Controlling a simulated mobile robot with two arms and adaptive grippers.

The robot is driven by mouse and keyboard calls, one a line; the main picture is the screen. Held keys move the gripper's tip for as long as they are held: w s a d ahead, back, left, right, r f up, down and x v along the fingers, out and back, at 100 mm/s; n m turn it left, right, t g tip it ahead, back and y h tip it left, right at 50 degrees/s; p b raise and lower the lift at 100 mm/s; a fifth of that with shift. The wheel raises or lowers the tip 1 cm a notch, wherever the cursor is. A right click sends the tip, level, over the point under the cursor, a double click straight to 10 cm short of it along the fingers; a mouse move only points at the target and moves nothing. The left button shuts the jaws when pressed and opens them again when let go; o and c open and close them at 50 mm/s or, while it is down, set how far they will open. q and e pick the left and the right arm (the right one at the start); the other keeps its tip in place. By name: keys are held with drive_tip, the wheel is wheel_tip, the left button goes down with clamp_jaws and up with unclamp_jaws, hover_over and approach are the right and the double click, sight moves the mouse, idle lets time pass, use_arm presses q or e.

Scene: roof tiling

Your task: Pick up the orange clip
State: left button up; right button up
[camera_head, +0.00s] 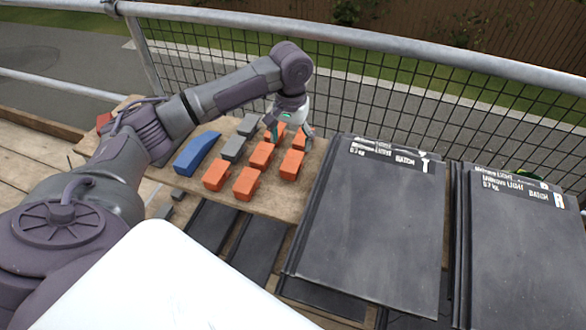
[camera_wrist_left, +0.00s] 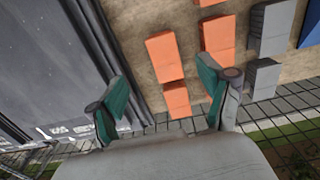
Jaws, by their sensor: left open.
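Several orange clips lie in rows on a wooden board, among them a back clip (camera_head: 298,143), one in front of it (camera_head: 291,164) and a nearest one (camera_head: 246,182). My left gripper (camera_head: 290,139) points down over the back of the group, open and with nothing in its jaws. In the left wrist view, its green-padded fingers (camera_wrist_left: 158,78) stand apart. An orange clip (camera_wrist_left: 164,57) and another (camera_wrist_left: 177,99) show in the gap between them. A further orange clip (camera_wrist_left: 217,40) is partly hidden by one finger. My right gripper is not in view.
Grey blocks (camera_head: 233,148) and a blue piece (camera_head: 196,154) lie left of the clips on the board (camera_head: 190,193). Two stacks of dark tiles (camera_head: 375,225) (camera_head: 525,255) stand to the right. A wire-mesh railing (camera_head: 400,85) runs close behind.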

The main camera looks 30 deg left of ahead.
sight(289, 167)
use_arm(q)
drive_tip(key=f, duration=1.1)
drive_tip(key=shift+s+a+f, duration=0.1)
drive_tip(key=shift+s+a, duration=0.05)
drive_tip(key=shift+s, duration=0.15)
drive_tip(key=c, duration=1.2)
drive_tip(key=shift+r, duration=0.75)
wheel_tip(289, 167, up, 3)
drive_tip(key=shift+f, duration=0.15)
drive_tip(key=w+d+r, duration=0.1)
drive_tip(key=d+r, duration=0.1)
drive_tip(key=d, duration=0.1)
drive_tip(key=w+d+r, duration=0.1)
drive_tip(key=d+r, duration=0.1)
drive_tip(key=d, duration=0.2)
drive_tip(key=w+d+r, duration=0.1)
drive_tip(key=d+r, duration=0.2)
drive_tip(key=d, duration=0.1)
drive_tip(key=shift+w+d+b, duration=0.1)
drive_tip(key=shift+d+b, duration=0.05)
drive_tip(key=shift+b, duration=0.2)
